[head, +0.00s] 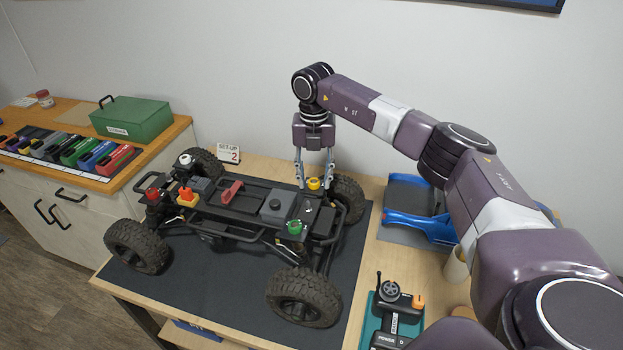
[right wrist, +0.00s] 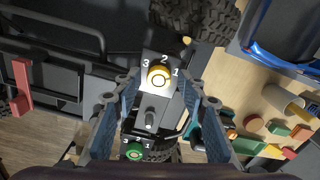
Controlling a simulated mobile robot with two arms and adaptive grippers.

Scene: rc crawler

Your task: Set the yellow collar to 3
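The yellow collar (head: 314,184) sits at the rear right corner of the crawler chassis (head: 255,208). In the right wrist view the yellow collar (right wrist: 159,78) is a round ring on a plate marked 3, 2 and 1 from left to right. I cannot tell which number it points to. My right gripper (head: 315,178) points straight down over the collar. In the right wrist view its fingers stand apart on both sides of the collar, with gaps, so the right gripper (right wrist: 158,86) is open and empty. My left gripper is not in view.
A green collar (head: 294,227) with its own numbers sits on the near chassis corner. Red (head: 152,193), white (head: 186,159) and orange (head: 186,194) parts are at the other end. A set-up card (head: 229,155) reads 2. A blue body shell (head: 415,215) and controller (head: 392,315) lie right.

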